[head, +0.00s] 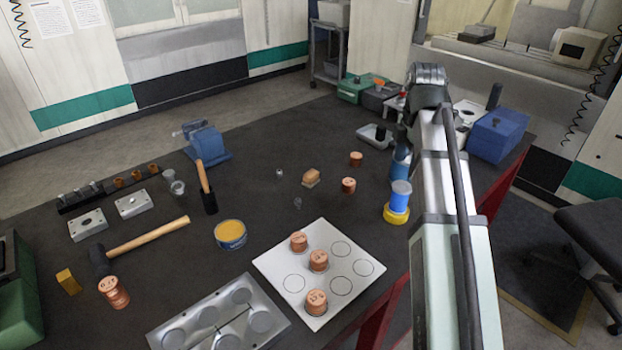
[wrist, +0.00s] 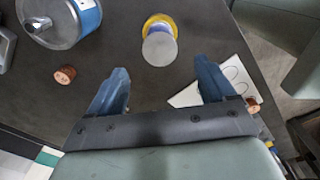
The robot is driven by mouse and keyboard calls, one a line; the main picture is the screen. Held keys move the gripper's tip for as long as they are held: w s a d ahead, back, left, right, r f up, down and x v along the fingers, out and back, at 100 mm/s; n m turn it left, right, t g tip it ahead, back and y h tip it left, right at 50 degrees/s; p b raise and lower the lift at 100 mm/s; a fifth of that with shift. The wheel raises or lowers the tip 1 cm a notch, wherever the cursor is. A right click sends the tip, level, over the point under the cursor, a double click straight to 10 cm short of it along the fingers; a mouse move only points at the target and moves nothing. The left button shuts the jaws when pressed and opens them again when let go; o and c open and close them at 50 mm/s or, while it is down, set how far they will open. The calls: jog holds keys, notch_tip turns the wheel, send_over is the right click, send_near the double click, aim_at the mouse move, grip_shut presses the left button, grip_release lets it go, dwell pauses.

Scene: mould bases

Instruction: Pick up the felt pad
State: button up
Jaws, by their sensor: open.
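I cannot tell for sure which thing is the felt pad. A small tan block-like piece (head: 311,178) lies in the middle of the dark bench in the head view and may be it; I do not make it out in the wrist view. My gripper (wrist: 162,80) is open, its two blue fingers apart with nothing between them.
A blue-and-yellow stack (head: 398,203) stands near my gripper; it also shows in the wrist view (wrist: 160,47). Copper cylinders (head: 348,185) stand beside the tan piece. A white plate (head: 265,262) holds more of them. A yellow-topped tin (head: 230,234) and a hammer (head: 150,235) lie left.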

jog(key=shift+a, duration=0.1)
jog(key=a+f+n, duration=0.1)
jog(key=a, duration=0.6)
jog(key=m+t+y, duration=0.1)
jog(key=m, duration=0.9)
send_over(311, 173)
jog(key=s+d, duration=0.1)
jog(key=f, duration=0.9)
jog(key=w+a+f, duration=0.1)
jog(key=f, duration=0.3)
jog(key=shift+f, duration=0.3)
jog(key=c, duration=1.1)
jog(key=shift+r, duration=0.15)
